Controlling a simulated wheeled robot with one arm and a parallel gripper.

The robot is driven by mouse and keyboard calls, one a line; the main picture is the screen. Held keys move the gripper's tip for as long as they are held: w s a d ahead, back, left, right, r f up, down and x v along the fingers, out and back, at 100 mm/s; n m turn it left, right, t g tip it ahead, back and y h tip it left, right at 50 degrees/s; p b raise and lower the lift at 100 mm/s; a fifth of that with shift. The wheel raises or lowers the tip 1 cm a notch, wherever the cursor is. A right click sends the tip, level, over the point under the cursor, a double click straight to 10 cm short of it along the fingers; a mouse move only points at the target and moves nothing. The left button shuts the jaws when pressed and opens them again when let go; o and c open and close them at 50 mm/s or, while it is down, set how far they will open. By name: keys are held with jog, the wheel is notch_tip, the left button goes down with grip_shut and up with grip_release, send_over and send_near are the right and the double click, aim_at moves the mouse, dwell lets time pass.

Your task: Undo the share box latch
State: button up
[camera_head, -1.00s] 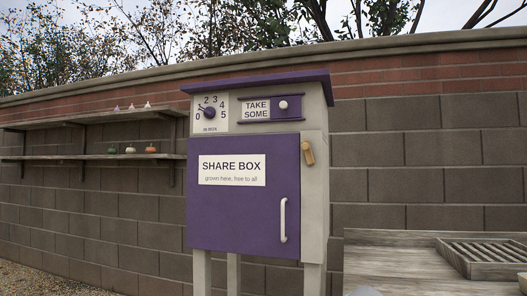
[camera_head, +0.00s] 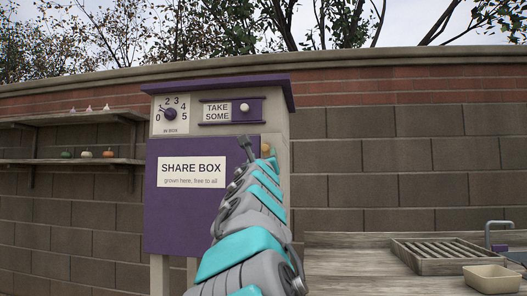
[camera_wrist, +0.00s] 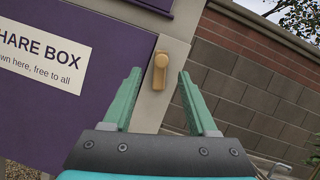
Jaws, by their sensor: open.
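The share box (camera_head: 275,119) is a grey cabinet with a shut purple door (camera_head: 180,220). Its tan latch (camera_wrist: 160,72) is a short bar on the frame at the door's right edge, pointing roughly downward in the wrist view. In the head view only a bit of the latch (camera_head: 267,149) shows behind my arm. My gripper (camera_wrist: 160,74) is open, its two green fingers apart, with the latch seen between the fingertips. Nothing is held, and I cannot tell any contact. The door's white handle is hidden behind my arm in the head view.
Above the door are a dial (camera_head: 170,114) and a "TAKE SOME" slider (camera_head: 232,110). A wooden bench to the right holds a slatted tray (camera_head: 440,252) and a beige tub (camera_head: 493,279). Shelves (camera_head: 85,161) with small items are on the left wall.

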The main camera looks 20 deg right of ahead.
aim_at(265, 150)
jog(key=p+x, duration=0.4)
jog(key=x, duration=0.2)
jog(key=shift+w+d+r+p, duration=0.15)
jog(key=shift+r+p, duration=0.05)
jog(key=shift+p, duration=0.1)
jog(key=shift+w+d, duration=0.25)
jog(key=shift+w, duration=0.25)
grip_shut()
